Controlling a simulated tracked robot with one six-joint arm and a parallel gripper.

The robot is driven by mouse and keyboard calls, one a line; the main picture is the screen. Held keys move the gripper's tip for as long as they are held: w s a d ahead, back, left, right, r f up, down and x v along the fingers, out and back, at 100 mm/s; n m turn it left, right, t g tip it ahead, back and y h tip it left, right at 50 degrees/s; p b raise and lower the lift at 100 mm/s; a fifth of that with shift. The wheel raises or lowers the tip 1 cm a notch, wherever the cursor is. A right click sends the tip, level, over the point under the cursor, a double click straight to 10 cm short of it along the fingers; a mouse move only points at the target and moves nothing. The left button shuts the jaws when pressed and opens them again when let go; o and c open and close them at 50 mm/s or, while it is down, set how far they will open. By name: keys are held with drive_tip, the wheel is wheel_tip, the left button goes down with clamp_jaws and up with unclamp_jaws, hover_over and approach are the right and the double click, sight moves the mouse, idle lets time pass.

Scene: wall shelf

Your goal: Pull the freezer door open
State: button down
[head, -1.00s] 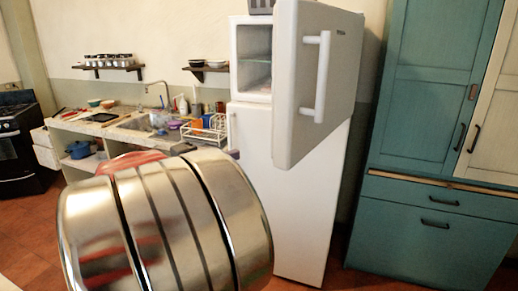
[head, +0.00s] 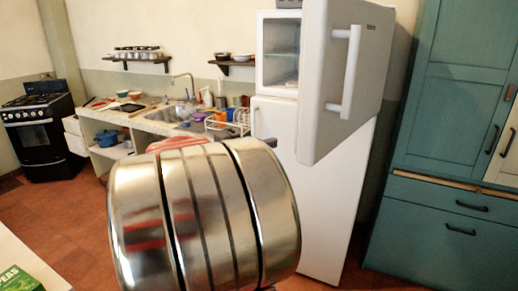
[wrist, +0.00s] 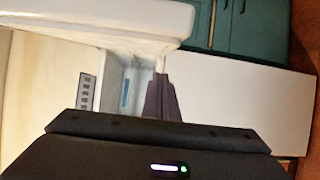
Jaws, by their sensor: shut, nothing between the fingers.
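The white freezer door (head: 328,85), with its long white handle (head: 348,72), stands swung out from the upper part of the fridge (head: 325,205). The freezer compartment (head: 280,65) is visible beside it, with a shelf inside. My shiny arm hides most of my gripper in the head view. In the wrist view my gripper (wrist: 161,100) is shut and empty, in front of the compartment opening (wrist: 128,88). The freezer door's edge (wrist: 130,18) runs across the top there, apart from the fingers in the picture. The handle is not visible in the wrist view.
A teal cabinet (head: 430,215) stands right of the fridge. A counter with a sink (head: 165,118) and a dish rack (head: 225,125) is to its left, with a black stove (head: 40,130) further left. A green box (head: 20,280) lies on a pale surface at lower left.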

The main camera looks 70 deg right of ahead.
drive_tip(key=s+d, duration=0.3)
drive_tip(key=s, duration=0.3)
drive_tip(key=shift+s+d, duration=0.15)
drive_tip(key=shift+s, duration=0.2)
drive_tip(key=shift+s, duration=0.1)
idle(0.4)
